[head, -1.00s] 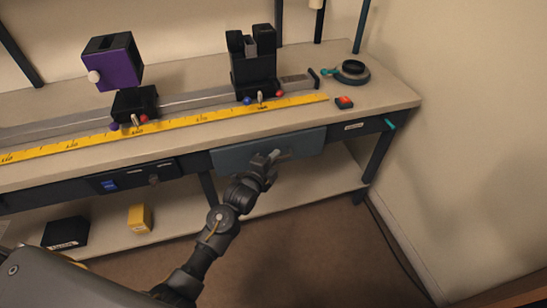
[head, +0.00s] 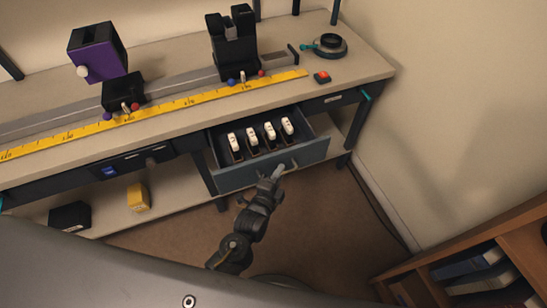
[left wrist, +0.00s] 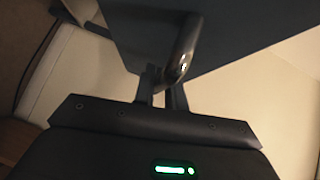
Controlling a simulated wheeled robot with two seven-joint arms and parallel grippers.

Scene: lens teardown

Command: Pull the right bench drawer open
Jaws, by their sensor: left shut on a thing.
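The right bench drawer (head: 240,180) stands pulled out from under the bench top in the head view. Several white-topped items (head: 269,133) stand in a row inside it. My left gripper (head: 279,170) is at the drawer's front, shut on its handle (head: 290,165). In the left wrist view the fingers (left wrist: 167,90) close around the metal bar handle (left wrist: 183,50), with the dark drawer front (left wrist: 230,35) behind it. My right gripper is not in view.
A bookshelf (head: 480,260) stands at the lower right. Floor (head: 310,220) shows between bench and bookshelf.

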